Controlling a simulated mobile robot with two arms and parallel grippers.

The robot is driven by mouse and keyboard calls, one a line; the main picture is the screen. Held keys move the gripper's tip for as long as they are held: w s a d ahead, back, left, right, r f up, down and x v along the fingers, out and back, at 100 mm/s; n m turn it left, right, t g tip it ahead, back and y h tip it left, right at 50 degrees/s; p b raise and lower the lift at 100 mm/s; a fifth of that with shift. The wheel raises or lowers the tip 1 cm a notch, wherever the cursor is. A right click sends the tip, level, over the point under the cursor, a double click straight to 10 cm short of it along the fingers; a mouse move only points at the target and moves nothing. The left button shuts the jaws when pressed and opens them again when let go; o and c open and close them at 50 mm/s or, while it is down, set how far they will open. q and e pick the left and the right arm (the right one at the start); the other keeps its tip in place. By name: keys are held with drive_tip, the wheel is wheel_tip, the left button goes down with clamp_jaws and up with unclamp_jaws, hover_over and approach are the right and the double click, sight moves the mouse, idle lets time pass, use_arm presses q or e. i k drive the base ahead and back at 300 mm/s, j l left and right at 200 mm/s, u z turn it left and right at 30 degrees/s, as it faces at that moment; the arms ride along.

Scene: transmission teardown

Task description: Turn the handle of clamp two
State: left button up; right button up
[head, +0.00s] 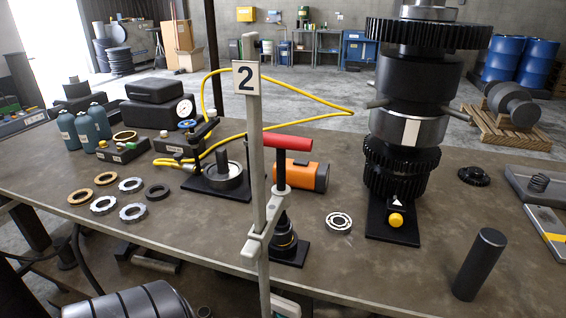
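A white plate with a black number 2 (246,77) is fixed to a tall, thin grey upright bar (256,170) near the table's front edge. A pale grey jaw or bracket (259,240) sits low on this bar and slants up to the right. A red T-shaped handle (287,142) on a dark stem shows right behind the bar, above a black stand (290,250). I cannot tell whether the red handle belongs to the clamp or to the stand. The bar hides part of both. Neither of my grippers is in view.
A tall black gear stack (408,130) stands right of centre on the table (350,270). A dark cylinder (480,265) stands at the front right. An orange tool (302,176) and a bearing ring (339,222) lie between. A yellow hose (290,88) arches behind the bar.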

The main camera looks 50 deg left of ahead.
sight(282, 143)
drive_tip(key=k+j+z, duration=0.1)
drive_tip(key=k+j, duration=0.25)
drive_tip(key=j, duration=0.3)
drive_tip(key=k+j+z, duration=0.1)
drive_tip(key=k+j, duration=0.3)
drive_tip(key=j, duration=0.25)
drive_tip(key=k+j+z, duration=0.1)
drive_tip(key=k+j, duration=0.3)
drive_tip(key=j, duration=0.2)
drive_tip(key=k+j+z, duration=0.1)
drive_tip(key=k+j, duration=0.35)
drive_tip(key=j, duration=0.15)
drive_tip(key=l, duration=0.85)
drive_tip(key=l+z, duration=0.15)
drive_tip(key=l, duration=0.65)
drive_tip(key=i, duration=0.05)
